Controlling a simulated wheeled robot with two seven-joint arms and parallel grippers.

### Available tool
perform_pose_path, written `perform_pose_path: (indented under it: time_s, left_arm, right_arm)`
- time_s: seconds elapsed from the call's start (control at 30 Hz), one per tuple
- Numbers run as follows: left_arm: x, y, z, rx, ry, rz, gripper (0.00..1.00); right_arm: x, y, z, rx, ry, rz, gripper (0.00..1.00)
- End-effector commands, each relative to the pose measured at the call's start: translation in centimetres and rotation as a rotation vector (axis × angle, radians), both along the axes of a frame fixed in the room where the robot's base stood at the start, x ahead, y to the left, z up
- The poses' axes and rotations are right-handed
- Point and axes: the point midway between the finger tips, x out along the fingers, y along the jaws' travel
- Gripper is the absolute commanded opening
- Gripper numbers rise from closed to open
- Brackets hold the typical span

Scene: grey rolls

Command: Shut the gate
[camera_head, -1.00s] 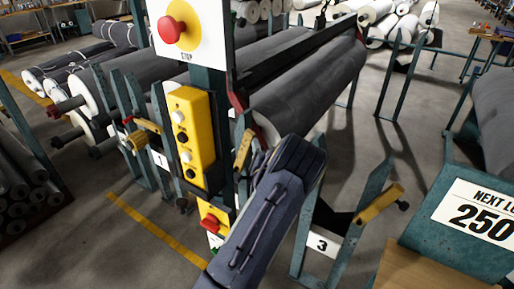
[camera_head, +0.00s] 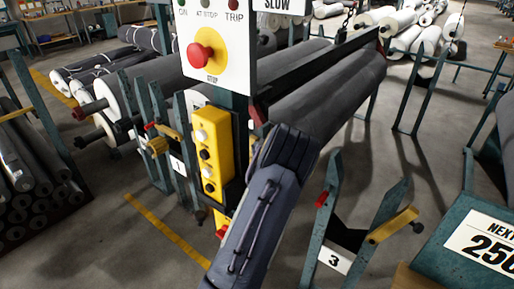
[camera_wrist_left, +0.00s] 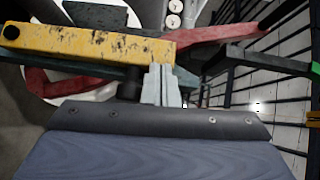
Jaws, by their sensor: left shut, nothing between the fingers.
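A worn yellow gate bar (camera_wrist_left: 95,42) with a black knob at its left end crosses the upper left of the left wrist view. My left gripper (camera_wrist_left: 161,72) is shut and empty, its pale fingertips at the right end of the bar; I cannot tell whether they touch it. In the head view my left arm reaches up past the control post, and its padded sleeve hides the fingers and most of that stand. Other yellow gate bars show on stand 3 (camera_head: 393,226), sloping up to the right, and on stand 1 (camera_head: 166,140). My right gripper is not in view.
A yellow button box (camera_head: 210,155) and a white panel with a red stop button (camera_head: 201,56) stand just left of my arm. A grey roll (camera_head: 325,95) lies behind it. Red curved arms (camera_wrist_left: 215,35) lie around the bar. Open floor shows between stands.

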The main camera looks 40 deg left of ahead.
Motion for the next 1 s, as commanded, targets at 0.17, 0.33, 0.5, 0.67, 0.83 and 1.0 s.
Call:
perform_pose_path:
  time_s: [0.17, 0.33, 0.5, 0.67, 0.83, 1.0]
  left_arm:
    - [-1.9, -2.6, 0.2, -0.003, -0.001, -0.003, 0.00]
    - [-3.5, -4.4, 0.4, -0.003, 0.000, -0.001, 0.00]
    - [-4.2, -5.2, 0.5, -0.001, -0.002, 0.000, 0.00]
    - [-4.2, -5.2, 0.5, -0.001, -0.002, 0.000, 0.00]
    - [-3.5, -6.5, -0.8, -0.122, -0.013, -0.031, 0.00]
    - [-0.9, -13.7, -2.5, -0.556, -0.052, -0.179, 0.00]
  right_arm:
    - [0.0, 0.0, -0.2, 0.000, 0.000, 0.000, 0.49]
    - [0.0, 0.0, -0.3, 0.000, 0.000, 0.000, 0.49]
    - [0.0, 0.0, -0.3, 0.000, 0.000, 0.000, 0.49]
    - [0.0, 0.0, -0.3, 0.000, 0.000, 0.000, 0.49]
    - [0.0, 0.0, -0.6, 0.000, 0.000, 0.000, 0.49]
    - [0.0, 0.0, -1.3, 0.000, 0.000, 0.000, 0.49]
